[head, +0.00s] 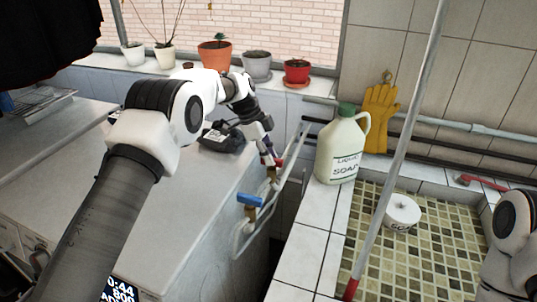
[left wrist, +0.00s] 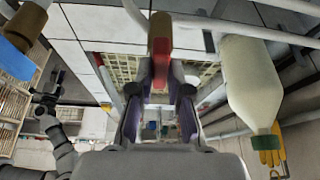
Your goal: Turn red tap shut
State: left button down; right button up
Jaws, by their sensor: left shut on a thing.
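The red tap (head: 279,161) is on the pipework beside the white counter, beyond the blue tap (head: 250,200). My left gripper (head: 270,158) reaches down to it from above and is shut on its red handle. In the left wrist view the red handle (left wrist: 161,48) stands between the two dark fingers (left wrist: 160,92). The fingers hide part of the tap in the head view. The blue tap's handle also shows in the left wrist view (left wrist: 14,62). My right gripper (left wrist: 46,104) shows small and dark in the left wrist view, and its fingers are too unclear to judge.
A liquid soap bottle (head: 341,148) stands close right of the red tap. A long pole (head: 400,140) leans across the tiled basin (head: 440,250), with a white tub (head: 402,211) in it. A dark object (head: 222,137) lies on the counter. Potted plants line the sill.

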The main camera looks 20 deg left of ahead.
pick_arm(q)
jog(key=shift+d+f+m+g, duration=0.1)
jog(key=shift+f+m+g, duration=0.2)
jog(key=shift+m, duration=0.2)
jog(key=shift+s, duration=0.1)
jog(key=c, duration=1.1)
grip_release()
jog(key=shift+d+r, duration=0.1)
jog(key=shift+d, duration=0.05)
jog(key=v, duration=1.2)
jog(key=shift+d, duration=0.1)
